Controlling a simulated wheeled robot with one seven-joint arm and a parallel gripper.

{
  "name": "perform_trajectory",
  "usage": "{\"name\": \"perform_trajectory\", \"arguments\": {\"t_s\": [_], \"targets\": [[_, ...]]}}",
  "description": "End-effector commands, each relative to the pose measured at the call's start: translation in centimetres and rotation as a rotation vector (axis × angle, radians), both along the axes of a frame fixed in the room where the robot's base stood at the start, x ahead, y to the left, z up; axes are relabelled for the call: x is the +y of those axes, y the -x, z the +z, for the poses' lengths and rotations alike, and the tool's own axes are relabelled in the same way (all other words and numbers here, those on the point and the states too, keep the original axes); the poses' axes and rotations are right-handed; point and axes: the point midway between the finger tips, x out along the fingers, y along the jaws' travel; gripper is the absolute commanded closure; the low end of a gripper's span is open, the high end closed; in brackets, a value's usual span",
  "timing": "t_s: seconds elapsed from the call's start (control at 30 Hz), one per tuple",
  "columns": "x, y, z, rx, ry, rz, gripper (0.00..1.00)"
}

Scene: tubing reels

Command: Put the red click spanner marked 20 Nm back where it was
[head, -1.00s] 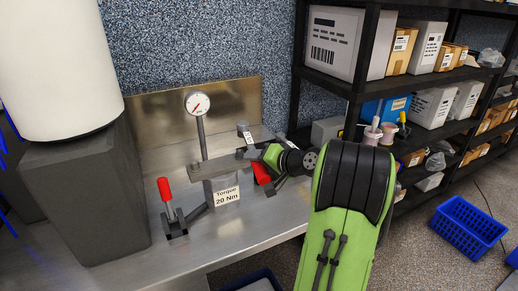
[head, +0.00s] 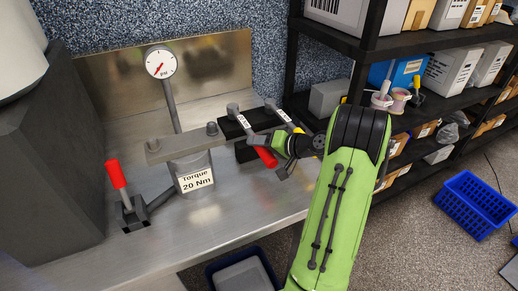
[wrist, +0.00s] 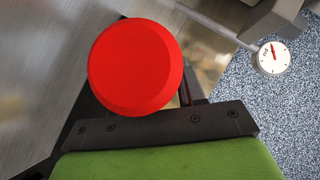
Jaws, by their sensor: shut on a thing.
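The red click spanner (head: 265,157) is in my gripper (head: 279,146), which is shut on its red handle. Its shaft runs up and left to a grey round head above a black rack (head: 231,128). The label on its shaft is too small to read. I cannot tell whether the shaft rests in the rack or hovers just over it. In the wrist view the red handle end (wrist: 137,66) stands large above the gripper's dark plate, and the fingertips are hidden. A second spanner (head: 281,117) lies at the rack's right side, partly behind my gripper.
Left of the rack stand a torque fixture (head: 195,182) marked 20 Nm, a dial gauge (head: 161,62) and a red-handled clamp (head: 117,175). The front of the metal bench (head: 235,205) is clear. Shelving (head: 340,45) stands at the right. A blue crate (head: 474,205) is on the floor.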

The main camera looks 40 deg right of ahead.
Motion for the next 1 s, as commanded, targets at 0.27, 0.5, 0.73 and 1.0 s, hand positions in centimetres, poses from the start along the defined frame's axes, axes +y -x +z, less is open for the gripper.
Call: {"name": "perform_trajectory", "arguments": {"t_s": [0.27,0.5,0.73,1.0], "targets": [[0.0,0.0,-1.6,-0.004,0.002,0.001,1.00],[0.0,0.0,-1.8,0.002,-0.001,0.000,0.35],[-0.1,0.2,-1.7,0.002,0.000,-0.001,0.35],[-1.9,5.3,0.7,0.001,0.002,-0.008,0.35]]}}
